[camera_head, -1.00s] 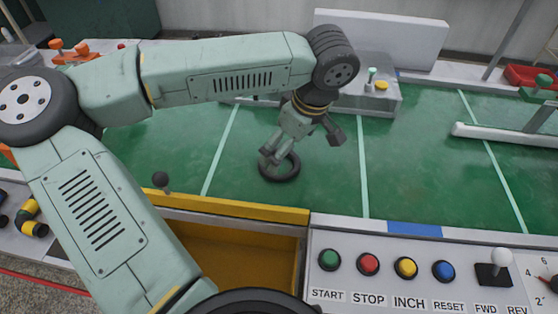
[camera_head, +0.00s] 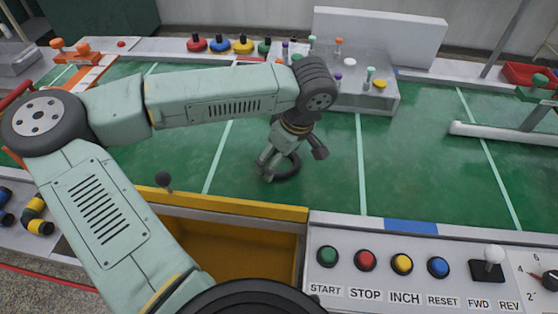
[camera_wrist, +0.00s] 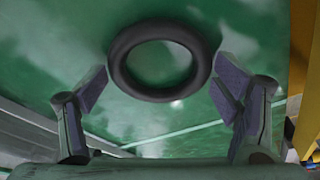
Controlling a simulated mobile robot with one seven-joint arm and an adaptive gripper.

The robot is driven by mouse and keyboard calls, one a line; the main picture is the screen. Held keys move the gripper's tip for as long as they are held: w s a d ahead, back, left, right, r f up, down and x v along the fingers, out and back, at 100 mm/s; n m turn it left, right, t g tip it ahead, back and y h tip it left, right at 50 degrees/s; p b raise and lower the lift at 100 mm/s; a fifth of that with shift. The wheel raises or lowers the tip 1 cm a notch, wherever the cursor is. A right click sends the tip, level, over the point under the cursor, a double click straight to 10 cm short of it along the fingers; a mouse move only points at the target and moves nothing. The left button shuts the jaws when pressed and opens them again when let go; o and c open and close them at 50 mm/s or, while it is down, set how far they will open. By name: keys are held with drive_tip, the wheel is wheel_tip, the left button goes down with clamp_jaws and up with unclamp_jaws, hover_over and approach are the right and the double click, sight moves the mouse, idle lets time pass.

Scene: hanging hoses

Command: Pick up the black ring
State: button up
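The black ring (camera_head: 287,168) lies flat on the green belt, behind the yellow-edged drawer. In the wrist view the whole ring (camera_wrist: 118,68) shows beyond my fingertips, at the upper middle. My gripper (camera_head: 270,172) is at the ring's near left side in the head view and covers part of it. I cannot tell whether a finger touches the ring.
An open yellow drawer (camera_head: 235,250) stands in front of the belt. A panel of buttons (camera_head: 404,264) is at the front right. A grey box with knobs (camera_head: 365,95) stands behind, and a white bar (camera_head: 500,135) lies at right. The belt right of the ring is clear.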

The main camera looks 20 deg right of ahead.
drive_tip(key=c, duration=0.8)
drive_tip(key=shift+o, duration=0.2)
